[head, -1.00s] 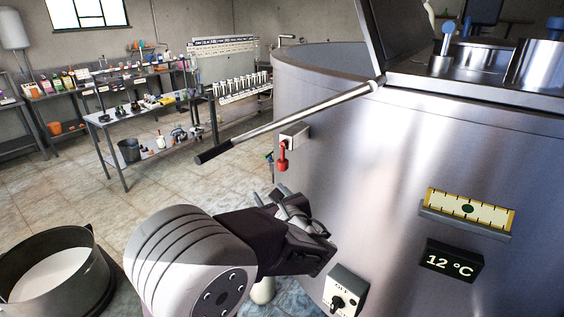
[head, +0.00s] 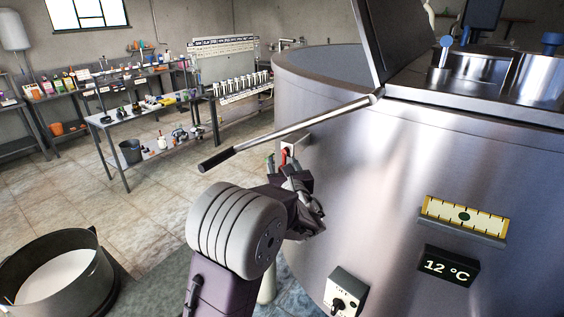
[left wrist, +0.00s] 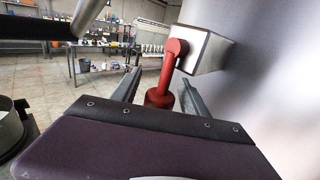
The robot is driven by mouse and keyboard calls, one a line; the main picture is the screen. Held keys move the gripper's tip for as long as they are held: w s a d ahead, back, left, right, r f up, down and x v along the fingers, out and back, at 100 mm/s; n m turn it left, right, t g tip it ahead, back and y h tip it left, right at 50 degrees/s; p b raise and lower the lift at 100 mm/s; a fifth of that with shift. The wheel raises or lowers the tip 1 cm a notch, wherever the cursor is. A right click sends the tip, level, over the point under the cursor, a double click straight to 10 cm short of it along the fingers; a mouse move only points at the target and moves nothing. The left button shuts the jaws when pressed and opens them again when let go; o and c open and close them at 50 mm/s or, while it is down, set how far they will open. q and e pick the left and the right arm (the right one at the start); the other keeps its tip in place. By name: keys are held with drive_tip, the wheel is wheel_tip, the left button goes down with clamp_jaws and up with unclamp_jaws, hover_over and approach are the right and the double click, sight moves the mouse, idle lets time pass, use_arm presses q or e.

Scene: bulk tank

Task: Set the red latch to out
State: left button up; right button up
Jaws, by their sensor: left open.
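The red latch (left wrist: 168,74) shows in the left wrist view as a red arm hanging from a grey metal box (left wrist: 205,48) on the tank wall, with a thicker red knob at its lower end. In the head view the red latch (head: 284,157) is mostly hidden behind my left gripper (head: 287,172). My left gripper, in the left wrist view (left wrist: 158,88), is open, with one finger on each side of the red knob; I cannot tell whether either finger touches it. My right gripper is not in view.
A long metal lever with a black grip (head: 216,161) slants out above my left gripper. The steel tank (head: 390,190) fills the right side. A knob box (head: 346,291) sits lower on its wall. A round vat (head: 88,290) stands at lower left.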

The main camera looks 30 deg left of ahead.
use_arm(q)
clamp_jaws()
idle(1.4)
